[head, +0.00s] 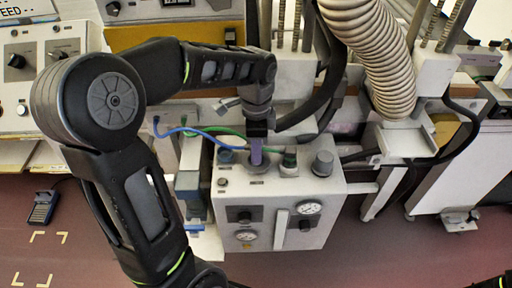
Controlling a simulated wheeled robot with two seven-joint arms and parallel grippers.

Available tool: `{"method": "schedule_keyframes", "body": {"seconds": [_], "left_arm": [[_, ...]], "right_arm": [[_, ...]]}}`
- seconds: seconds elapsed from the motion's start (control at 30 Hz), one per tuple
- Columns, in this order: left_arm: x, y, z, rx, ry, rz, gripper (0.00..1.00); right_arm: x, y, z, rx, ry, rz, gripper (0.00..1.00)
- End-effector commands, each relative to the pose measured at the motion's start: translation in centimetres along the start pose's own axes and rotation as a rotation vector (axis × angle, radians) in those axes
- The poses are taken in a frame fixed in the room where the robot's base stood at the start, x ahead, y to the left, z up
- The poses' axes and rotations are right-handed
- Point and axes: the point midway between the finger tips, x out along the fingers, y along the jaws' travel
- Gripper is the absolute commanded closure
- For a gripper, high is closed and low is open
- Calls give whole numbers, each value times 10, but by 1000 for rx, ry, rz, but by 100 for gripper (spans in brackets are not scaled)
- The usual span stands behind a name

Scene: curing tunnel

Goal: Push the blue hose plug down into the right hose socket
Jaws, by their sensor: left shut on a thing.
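My left gripper (257,146) points down over the top of the grey control box (332,185). It is shut on the blue hose plug (257,155), which shows as a narrow blue-purple piece below the fingers. The blue hose (190,130) runs to it from the left. The plug's lower end is near the box top; I cannot tell whether it touches or enters a socket. A dark round socket (229,158) shows just left of the plug. My right gripper is not in view.
A grey knob (322,163) stands right of the green plug. A green hose (212,129) passes behind my left gripper. Gauges (309,207) are on the box front. A thick ribbed duct (377,60) and black hoses hang behind at the right.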

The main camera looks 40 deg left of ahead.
Motion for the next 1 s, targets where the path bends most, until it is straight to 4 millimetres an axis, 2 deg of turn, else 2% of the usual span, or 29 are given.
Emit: {"method": "schedule_keyframes", "body": {"seconds": [0.87,0.9,1.0], "left_arm": [[6,0,0,0,0,0,100],[6,0,0,0,0,0,70],[6,0,0,0,0,0,61]], "right_arm": [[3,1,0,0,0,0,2],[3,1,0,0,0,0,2],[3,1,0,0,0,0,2]]}}
